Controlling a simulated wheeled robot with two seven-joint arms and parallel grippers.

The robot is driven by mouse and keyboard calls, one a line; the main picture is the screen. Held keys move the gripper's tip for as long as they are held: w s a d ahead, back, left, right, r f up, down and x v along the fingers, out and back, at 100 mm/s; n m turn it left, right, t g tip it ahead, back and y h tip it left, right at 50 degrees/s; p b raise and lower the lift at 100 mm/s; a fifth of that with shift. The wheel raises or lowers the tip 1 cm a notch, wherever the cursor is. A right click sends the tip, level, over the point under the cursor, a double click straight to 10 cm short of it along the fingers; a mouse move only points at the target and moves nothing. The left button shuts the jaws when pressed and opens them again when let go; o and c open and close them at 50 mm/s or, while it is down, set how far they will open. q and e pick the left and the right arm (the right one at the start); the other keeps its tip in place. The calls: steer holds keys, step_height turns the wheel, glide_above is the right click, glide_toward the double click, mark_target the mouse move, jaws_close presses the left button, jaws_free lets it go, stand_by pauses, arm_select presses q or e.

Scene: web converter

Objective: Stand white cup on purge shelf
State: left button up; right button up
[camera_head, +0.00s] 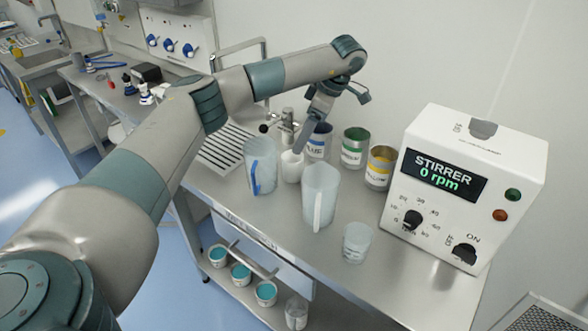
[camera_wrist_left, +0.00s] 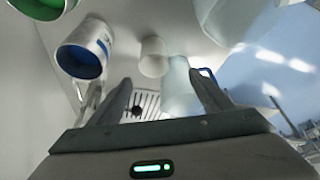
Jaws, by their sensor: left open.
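The small white cup (camera_head: 291,166) stands upright on the steel bench, between a clear jug with a blue handle (camera_head: 262,165) and a clear jug with a white handle (camera_head: 320,195). My left gripper (camera_head: 301,146) points down just above the cup, partly covering it. In the left wrist view the white cup (camera_wrist_left: 153,58) shows beyond and between the spread fingers (camera_wrist_left: 163,85), apart from them. The gripper is open and empty. A lower shelf (camera_head: 220,285) under the bench holds teal-filled cups and a clear cup; I cannot tell which surface is the purge shelf.
Blue (camera_head: 318,140), green (camera_head: 355,147) and yellow (camera_head: 380,167) labelled cans stand behind the jugs. A clear beaker (camera_head: 357,243) is near the white stirrer box (camera_head: 460,190).

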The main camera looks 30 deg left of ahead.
mark_target(293, 157)
arm_select(q)
steer(key=x, duration=0.3)
steer(key=w+x, duration=0.1)
steer(key=x, duration=0.1)
steer(key=shift+s+a+f+p, duration=0.1)
steer(key=shift+a+f+p, duration=0.05)
steer(key=shift+f+p, duration=0.15)
arm_select(e)
steer(key=shift+w+a+r, duration=0.35)
steer(key=shift+a, duration=0.15)
arm_select(q)
steer(key=shift+s+r, duration=0.1)
arm_select(e)
steer(key=shift+d, duration=0.2)
arm_select(q)
steer(key=p+x, duration=0.1)
steer(key=x, duration=0.1)
steer(key=p+x, duration=0.2)
steer(key=shift+a+f, duration=0.2)
steer(key=shift+f, duration=0.35)
arm_select(e)
step_height(293, 157, up, 3)
steer(key=shift+r, duration=0.1)
